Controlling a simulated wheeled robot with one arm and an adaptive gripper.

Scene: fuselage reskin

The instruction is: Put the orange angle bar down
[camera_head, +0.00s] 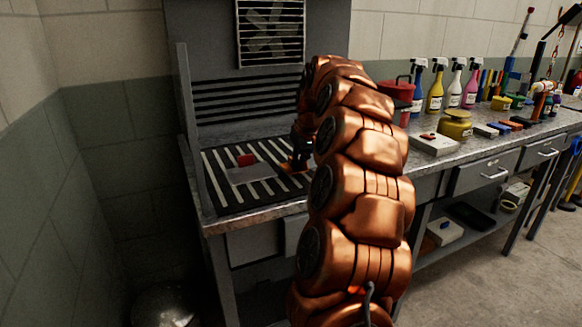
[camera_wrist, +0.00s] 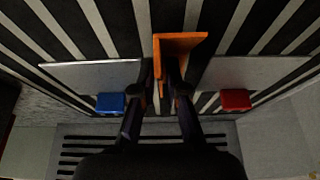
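The orange angle bar (camera_wrist: 182,42) is in the upper middle of the wrist view, with one flange facing me and the other running down between the fingers. My gripper (camera_wrist: 161,72) has its two dark fingers on either side of that flange and looks shut on it. In the head view my gripper (camera_head: 301,150) is low over the slatted bench top, mostly hidden by my copper arm. A bit of the orange bar (camera_head: 288,167) shows beneath it there. I cannot tell whether the bar touches the slats.
Grey plates lie on the slats (camera_head: 232,200) to both sides of the bar, one with a blue block (camera_wrist: 111,102), one with a red block (camera_wrist: 235,99). A slotted back panel (camera_head: 245,100) stands behind. Spray bottles (camera_head: 436,88) and a yellow pot (camera_head: 455,125) stand right.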

